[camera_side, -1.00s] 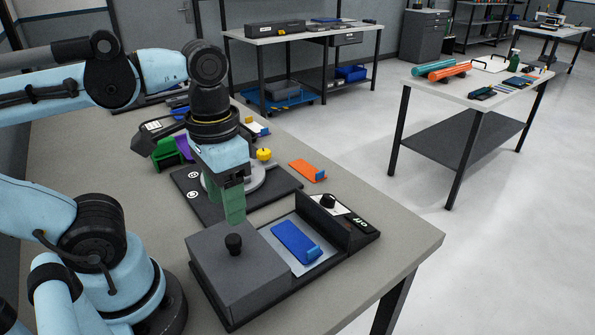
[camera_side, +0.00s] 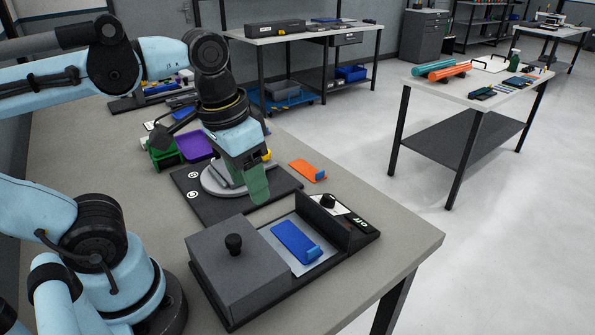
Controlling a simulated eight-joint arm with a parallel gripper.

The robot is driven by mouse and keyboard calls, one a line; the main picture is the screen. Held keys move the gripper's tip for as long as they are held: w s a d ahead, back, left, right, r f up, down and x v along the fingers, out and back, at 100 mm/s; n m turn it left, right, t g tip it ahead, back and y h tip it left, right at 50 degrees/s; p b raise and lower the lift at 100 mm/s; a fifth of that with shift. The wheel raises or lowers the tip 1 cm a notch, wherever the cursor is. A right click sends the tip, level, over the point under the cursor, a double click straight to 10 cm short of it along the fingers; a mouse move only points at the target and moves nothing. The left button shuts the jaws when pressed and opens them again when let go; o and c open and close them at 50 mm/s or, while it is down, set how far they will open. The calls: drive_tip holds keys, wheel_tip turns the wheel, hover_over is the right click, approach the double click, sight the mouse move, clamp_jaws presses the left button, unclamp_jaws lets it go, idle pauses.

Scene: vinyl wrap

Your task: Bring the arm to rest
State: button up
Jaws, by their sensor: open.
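My gripper (camera_side: 258,188), with green fingers, points down and is tilted. It hangs over the right part of the dark board with the round grey plate (camera_side: 213,183). It holds nothing that I can see, and the side-on view hides the gap between its fingers. My arm reaches in from the left, with its wrist above the bench (camera_side: 110,200). In front of the gripper stands a dark grey box with a black knob (camera_side: 233,262). Beside the box, a blue piece (camera_side: 297,242) lies on a light pad.
An orange piece with a blue end (camera_side: 308,171) lies right of the board. Green (camera_side: 163,156) and purple (camera_side: 196,146) bins stand behind it. A yellow item (camera_side: 267,155) is partly hidden by my gripper. The bench's front right corner is clear.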

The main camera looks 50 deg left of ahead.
drive_tip(key=w+a+f+t, duration=0.2)
drive_tip(key=w+f+t, duration=0.2)
drive_tip(key=w, duration=0.3)
drive_tip(key=shift+f+t, duration=0.4)
drive_tip(key=shift+t, duration=0.1)
